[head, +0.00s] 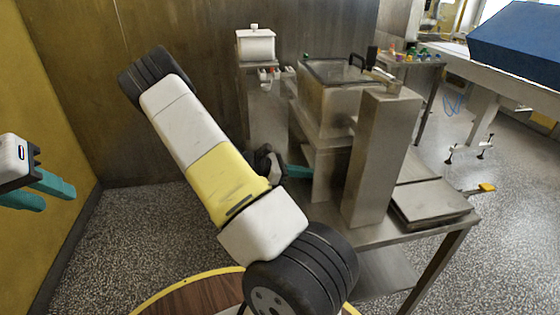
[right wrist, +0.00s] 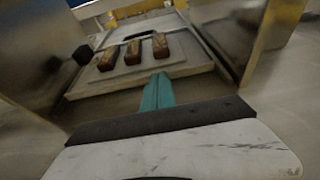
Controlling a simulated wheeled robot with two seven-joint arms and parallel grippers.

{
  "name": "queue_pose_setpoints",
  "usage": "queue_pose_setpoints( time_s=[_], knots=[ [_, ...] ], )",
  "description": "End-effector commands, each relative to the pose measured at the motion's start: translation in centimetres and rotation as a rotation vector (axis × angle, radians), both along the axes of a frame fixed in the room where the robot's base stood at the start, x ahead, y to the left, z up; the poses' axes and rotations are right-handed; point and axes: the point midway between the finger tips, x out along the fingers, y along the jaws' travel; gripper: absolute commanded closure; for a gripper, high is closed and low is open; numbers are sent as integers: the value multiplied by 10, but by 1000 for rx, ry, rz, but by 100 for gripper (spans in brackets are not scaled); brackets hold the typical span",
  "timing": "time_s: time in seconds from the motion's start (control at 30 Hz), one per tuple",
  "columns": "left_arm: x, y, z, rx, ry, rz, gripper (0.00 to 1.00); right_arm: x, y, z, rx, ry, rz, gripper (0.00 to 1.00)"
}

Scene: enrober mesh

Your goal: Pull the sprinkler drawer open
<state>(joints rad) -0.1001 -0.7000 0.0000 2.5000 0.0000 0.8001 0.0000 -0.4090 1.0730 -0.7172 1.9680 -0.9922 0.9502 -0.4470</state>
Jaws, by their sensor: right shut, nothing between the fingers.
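I cannot pick out the sprinkler drawer with certainty. The steel machine (head: 327,110) stands on a steel table, with a clear-topped box and a black handle (head: 371,57) on top. My right gripper (head: 298,172) reaches in at the machine's left side, its teal fingers shut together and empty, partly hidden by my arm. In the right wrist view the shut fingers (right wrist: 158,92) point at a pale plate (right wrist: 185,69) between metal walls; several brown bars (right wrist: 133,50) lie on it, apart from the fingers. My left gripper (head: 45,192) is open and empty at the far left.
A white lidded container (head: 256,44) stands on a steel post behind the machine. A steel upright (head: 378,160) and a low flat plate (head: 432,203) are on the right of the table. A blue box (head: 515,42) sits at the upper right. The floor at left is clear.

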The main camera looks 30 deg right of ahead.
Motion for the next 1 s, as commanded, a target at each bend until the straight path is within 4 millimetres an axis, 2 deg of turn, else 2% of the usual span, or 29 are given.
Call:
queue_pose_setpoints(
  time_s=[0.17, 0.27, 0.7, 1.0],
  knots=[
    [0, 0, 0, 0, 0, 0, 65, -3, -10, 0, 0, 0, -1, 100],
    [0, 0, 0, 0, 0, 0, 65, -8, -23, 0, -1, 0, -3, 100],
    [0, 0, 0, 0, 0, 0, 65, -39, -118, 0, -1, 2, -5, 100],
    [0, 0, 0, 0, 0, 0, 65, -53, -163, 0, 0, 1, -2, 100]
  ],
)
